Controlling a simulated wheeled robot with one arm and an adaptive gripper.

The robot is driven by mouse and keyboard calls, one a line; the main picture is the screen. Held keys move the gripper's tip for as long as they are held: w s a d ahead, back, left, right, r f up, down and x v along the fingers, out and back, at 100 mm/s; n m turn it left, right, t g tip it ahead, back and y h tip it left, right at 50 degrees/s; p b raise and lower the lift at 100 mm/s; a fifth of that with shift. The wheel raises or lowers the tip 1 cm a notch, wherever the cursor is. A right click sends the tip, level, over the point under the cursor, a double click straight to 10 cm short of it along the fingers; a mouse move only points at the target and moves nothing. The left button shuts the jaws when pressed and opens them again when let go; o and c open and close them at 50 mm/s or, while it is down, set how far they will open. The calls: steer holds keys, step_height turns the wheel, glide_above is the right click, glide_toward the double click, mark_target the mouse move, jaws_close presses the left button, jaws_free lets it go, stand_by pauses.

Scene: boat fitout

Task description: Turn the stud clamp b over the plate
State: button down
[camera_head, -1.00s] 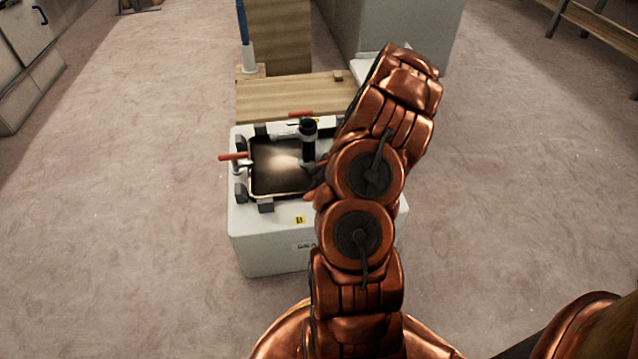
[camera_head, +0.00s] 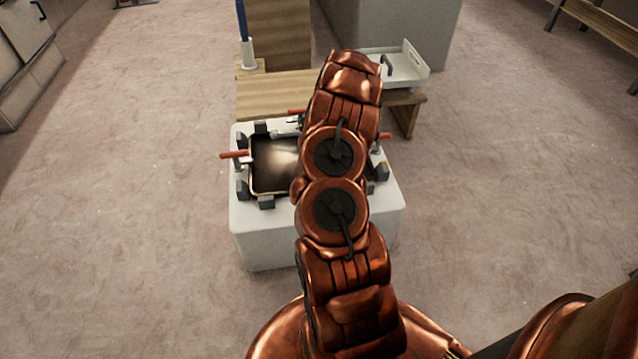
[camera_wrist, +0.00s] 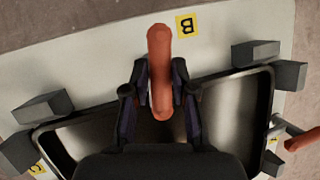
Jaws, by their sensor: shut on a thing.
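Stud clamp b shows in the wrist view as an orange-red handle (camera_wrist: 159,38) beside the yellow B label (camera_wrist: 187,25). My gripper (camera_wrist: 160,72) is shut on this handle, one dark finger on each side. The handle's upper end lies by the label, and its lower end reaches past the plate's near rim in the picture. Its height above the plate cannot be told. The plate (camera_wrist: 85,135) is a dark, rimmed, shallow piece; it also shows in the head view (camera_head: 273,168). There my arm hides my gripper and clamp b.
Other orange-handled clamps stand at the plate's left (camera_head: 235,155), back (camera_head: 296,112) and right (camera_head: 384,136). Grey blocks (camera_wrist: 45,106) surround the plate on the white stand (camera_head: 265,235). A wooden bench (camera_head: 275,95) and white tray (camera_head: 405,66) are behind. The floor at left is clear.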

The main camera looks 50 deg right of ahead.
steer(key=shift+w+a+n+g, duration=0.15)
steer(key=shift+n+g, duration=0.25)
steer(key=shift+n, duration=0.6)
steer(key=c, duration=1)
jaws_free()
steer(key=v, duration=1.2)
steer(key=shift+a+r, duration=0.1)
